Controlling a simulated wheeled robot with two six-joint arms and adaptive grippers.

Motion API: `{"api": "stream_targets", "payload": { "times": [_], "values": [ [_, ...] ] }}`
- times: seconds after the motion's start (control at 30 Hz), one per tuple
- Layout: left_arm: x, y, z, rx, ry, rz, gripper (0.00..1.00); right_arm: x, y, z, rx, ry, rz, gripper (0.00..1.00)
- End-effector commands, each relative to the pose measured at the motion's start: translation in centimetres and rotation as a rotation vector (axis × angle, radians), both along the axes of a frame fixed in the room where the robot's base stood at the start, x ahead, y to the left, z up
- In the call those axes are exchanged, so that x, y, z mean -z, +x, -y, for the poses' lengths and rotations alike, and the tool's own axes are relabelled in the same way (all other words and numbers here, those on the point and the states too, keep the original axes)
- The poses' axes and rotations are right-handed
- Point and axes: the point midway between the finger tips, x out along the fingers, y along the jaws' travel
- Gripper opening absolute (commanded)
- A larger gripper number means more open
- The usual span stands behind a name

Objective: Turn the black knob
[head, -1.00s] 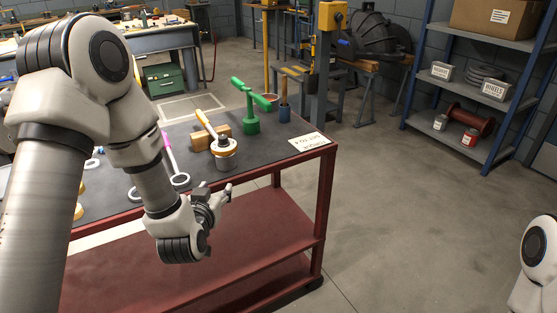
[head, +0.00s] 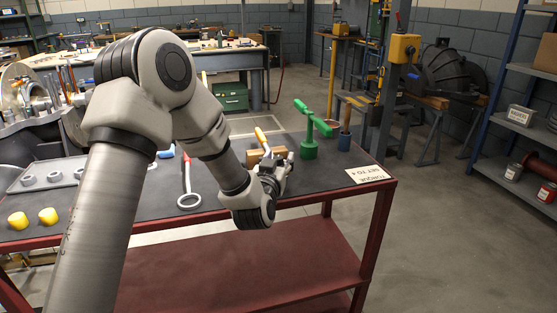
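I cannot make out a black knob for certain. A yellow box (head: 405,48) on a post behind the table has a small dark spot on its face, too small to identify. My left gripper (head: 286,164) is over the front part of the workbench (head: 332,178), in front of a wooden block (head: 254,157) and an orange-and-white handle (head: 261,137). It hides most of what stands there. Its fingers are small and seen from the side, so I cannot tell whether they are open or shut. My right gripper is out of view.
A white card (head: 367,174) about torque lies at the right corner. A red-handled ring tool (head: 188,186), a grey tray (head: 70,173) and yellow pieces (head: 48,216) lie left. Floor at right is clear.

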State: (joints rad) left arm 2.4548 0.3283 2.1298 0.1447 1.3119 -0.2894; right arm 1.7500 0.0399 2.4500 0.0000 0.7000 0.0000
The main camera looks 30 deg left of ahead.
Motion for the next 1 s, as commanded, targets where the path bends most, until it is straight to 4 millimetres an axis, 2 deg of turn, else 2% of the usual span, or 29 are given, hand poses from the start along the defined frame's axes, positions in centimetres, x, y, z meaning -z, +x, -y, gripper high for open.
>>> {"api": "stream_targets", "payload": {
  "times": [0.03, 0.1, 0.57, 1.0],
  "values": [
    [0.0, 0.0, 0.0, 0.0, 0.0, 0.0, 0.23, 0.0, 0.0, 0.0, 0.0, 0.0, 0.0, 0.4],
    [0.0, 0.0, 0.0, 0.0, 0.0, 0.0, 0.0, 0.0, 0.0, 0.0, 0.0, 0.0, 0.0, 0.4],
    [0.1, 0.0, 0.1, -0.038, 0.001, -0.004, 0.0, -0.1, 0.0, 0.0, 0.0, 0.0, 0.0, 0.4],
    [-0.1, 0.0, 0.2, -0.321, 0.003, -0.005, 0.0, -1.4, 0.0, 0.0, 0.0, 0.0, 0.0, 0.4]
  ]
}}
